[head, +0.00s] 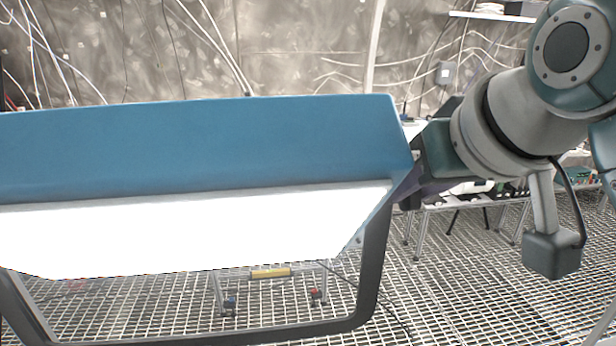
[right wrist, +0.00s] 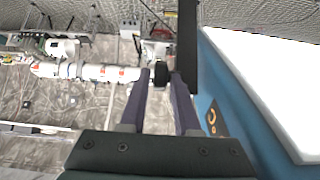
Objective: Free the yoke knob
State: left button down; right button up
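A large lamp with a blue hood (head: 200,145) and a bright white panel (head: 190,232) fills the left and middle of the head view. A dark yoke (head: 372,265) runs under it and up its right side. In the right wrist view, the yoke arm (right wrist: 187,45) stands beside a small black yoke knob (right wrist: 161,76). My right gripper (right wrist: 161,80) has its two purple fingers on either side of this knob, which fills the gap between the tips. In the head view, the lamp's right end partly hides these fingers (head: 408,188) and hides the knob. My left gripper is not in view.
The lamp's blue side (right wrist: 240,95) lies close to the right of my fingers. Behind are a table (head: 470,200) with equipment, loose cables on the wall, and a stand with a yellow cylinder (head: 270,273). The grating floor (head: 450,285) looks open at right.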

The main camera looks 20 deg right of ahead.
grip_shut()
